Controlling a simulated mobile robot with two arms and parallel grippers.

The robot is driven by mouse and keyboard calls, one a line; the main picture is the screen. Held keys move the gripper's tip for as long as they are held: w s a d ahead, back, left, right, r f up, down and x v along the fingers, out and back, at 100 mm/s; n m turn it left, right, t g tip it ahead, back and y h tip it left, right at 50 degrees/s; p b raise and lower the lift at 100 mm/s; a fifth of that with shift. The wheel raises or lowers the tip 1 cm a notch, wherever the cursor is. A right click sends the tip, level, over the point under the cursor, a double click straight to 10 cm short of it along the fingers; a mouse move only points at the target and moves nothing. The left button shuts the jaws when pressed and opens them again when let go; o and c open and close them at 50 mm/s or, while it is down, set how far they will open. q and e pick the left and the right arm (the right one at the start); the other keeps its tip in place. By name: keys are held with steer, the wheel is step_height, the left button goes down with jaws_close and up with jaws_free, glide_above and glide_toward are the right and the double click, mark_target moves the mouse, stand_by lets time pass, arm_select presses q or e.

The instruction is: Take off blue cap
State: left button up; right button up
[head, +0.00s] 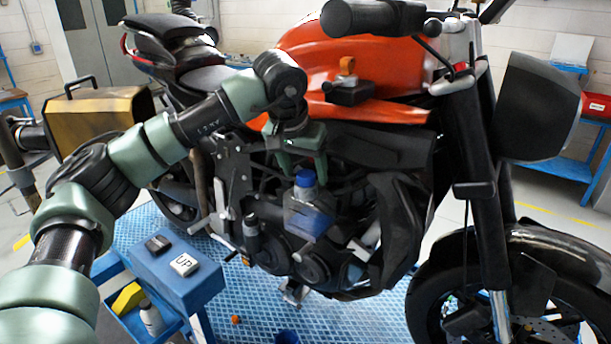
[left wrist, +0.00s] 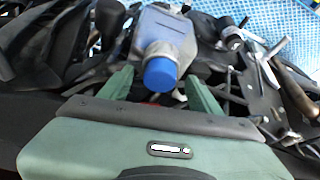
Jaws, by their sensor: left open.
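The blue cap (head: 305,178) sits on top of a translucent bottle-like reservoir (head: 306,217) on the side of the motorcycle's engine. In the left wrist view the cap (left wrist: 160,73) is on the neck of the grey reservoir (left wrist: 165,35). My left gripper (head: 301,168) is just above the cap. In the left wrist view its two green fingers (left wrist: 158,88) are spread, one on each side of the cap, with gaps between; the gripper is open and empty. My right gripper does not show.
The motorcycle's orange tank (head: 330,60) is above the gripper, and engine parts crowd around the reservoir. A black box with an orange knob (head: 348,88) rests by the tank. A blue cart (head: 178,270) with a button box stands at lower left.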

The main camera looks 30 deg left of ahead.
arm_select(q)
jaws_close()
